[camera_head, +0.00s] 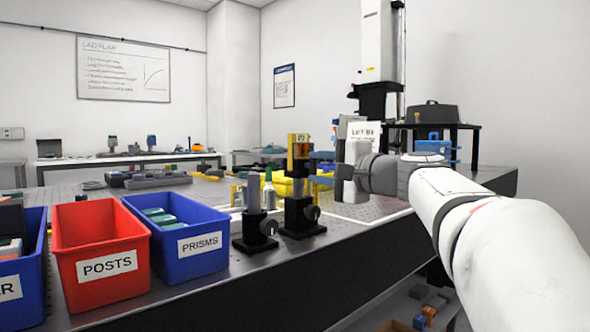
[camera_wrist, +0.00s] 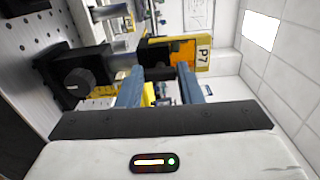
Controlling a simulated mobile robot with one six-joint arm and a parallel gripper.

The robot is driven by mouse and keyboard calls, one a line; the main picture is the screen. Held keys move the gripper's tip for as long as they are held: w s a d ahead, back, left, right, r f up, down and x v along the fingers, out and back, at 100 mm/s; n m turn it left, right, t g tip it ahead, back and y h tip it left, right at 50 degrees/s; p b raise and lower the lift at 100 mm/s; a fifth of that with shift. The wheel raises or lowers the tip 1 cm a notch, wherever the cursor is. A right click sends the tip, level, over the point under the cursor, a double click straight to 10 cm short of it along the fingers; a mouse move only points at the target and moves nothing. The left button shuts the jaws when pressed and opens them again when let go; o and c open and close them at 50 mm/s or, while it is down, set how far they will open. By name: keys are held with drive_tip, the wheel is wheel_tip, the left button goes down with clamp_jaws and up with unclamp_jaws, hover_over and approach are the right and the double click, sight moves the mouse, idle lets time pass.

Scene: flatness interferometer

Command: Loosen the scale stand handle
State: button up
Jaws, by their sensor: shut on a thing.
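Two dark post stands with round side knobs stand on the table's near edge. The right stand (camera_head: 298,212) has a black knob (camera_head: 312,213), which also shows in the wrist view (camera_wrist: 80,86). On top of it is a yellow piece (camera_head: 298,139) marked P7 with an amber part; it also shows in the wrist view (camera_wrist: 204,54). My gripper (camera_head: 316,168) reaches it from the right, its blue-grey fingers (camera_wrist: 160,70) on either side of its black and amber lower part, shut on it. The knob is outside the fingers. I cannot tell which part is the task's handle.
The left stand (camera_head: 254,222) with a silver bottle-like post is close by. A red POSTS bin (camera_head: 105,268) and a blue PRISMS bin (camera_head: 192,243) line the table's left. A tall white and black instrument (camera_head: 376,50) stands behind my arm. The back bench holds small parts.

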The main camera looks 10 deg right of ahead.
drive_tip(key=o, duration=1)
drive_tip(key=p+v, duration=0.1)
drive_tip(key=v, duration=0.6)
drive_tip(key=shift+s+d+p, duration=0.2)
drive_tip(key=shift+s+p, duration=0.1)
drive_tip(key=shift+p, duration=0.05)
